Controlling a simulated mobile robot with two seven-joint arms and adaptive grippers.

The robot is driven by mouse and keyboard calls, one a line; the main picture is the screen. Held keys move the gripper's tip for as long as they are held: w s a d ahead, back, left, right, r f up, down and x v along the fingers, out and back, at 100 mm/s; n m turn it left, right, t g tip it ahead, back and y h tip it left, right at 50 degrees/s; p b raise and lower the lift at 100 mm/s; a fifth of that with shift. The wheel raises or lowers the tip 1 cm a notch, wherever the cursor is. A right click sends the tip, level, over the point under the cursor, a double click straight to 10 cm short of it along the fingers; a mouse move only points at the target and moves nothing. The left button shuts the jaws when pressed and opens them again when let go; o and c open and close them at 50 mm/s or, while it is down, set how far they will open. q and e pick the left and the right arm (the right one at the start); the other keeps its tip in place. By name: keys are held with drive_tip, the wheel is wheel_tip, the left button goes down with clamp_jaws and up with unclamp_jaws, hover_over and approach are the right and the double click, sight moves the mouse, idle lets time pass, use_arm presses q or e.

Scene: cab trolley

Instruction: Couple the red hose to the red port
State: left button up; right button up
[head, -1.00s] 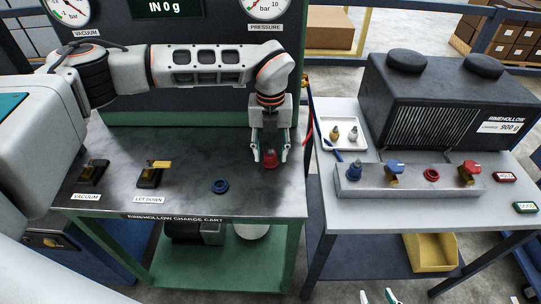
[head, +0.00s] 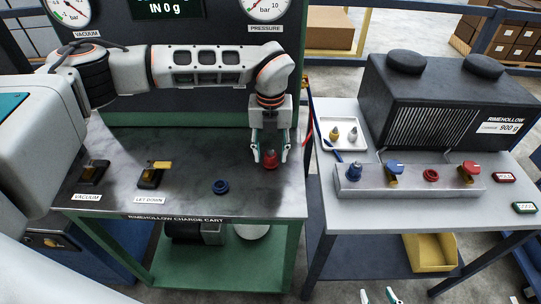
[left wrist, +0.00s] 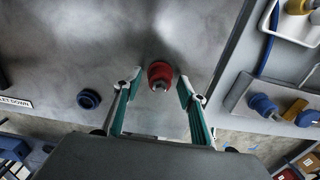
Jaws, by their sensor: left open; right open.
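The red hose coupling (head: 270,160) stands upright near the right front of the dark cart top. It also shows in the left wrist view (left wrist: 160,74). My left gripper (head: 270,153) points down over it with its fingers apart, one on each side. Gaps show between coupling and fingers in the wrist view. The red port (head: 431,175) is a red ring on the grey manifold block (head: 410,188) on the right table, with nothing on it. My right gripper (head: 380,297) shows only its fingertips at the bottom edge, apart and empty.
A blue coupling (head: 354,172) sits at the block's left end. A blue valve (head: 394,170) and red valve (head: 468,171) flank the red port. A blue ring (head: 221,187) and two levers are on the cart. A gap separates cart and table; a white tray (head: 327,147) stands behind.

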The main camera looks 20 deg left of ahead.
sight(270, 149)
use_arm(q)
clamp_jaws()
drive_tip(key=shift+r, duration=0.15)
drive_tip(key=shift+r+p, duration=1)
drive_tip(key=shift+r, duration=0.4)
drive_tip(key=shift+r+p, duration=0.85)
drive_tip(key=shift+r, duration=0.6)
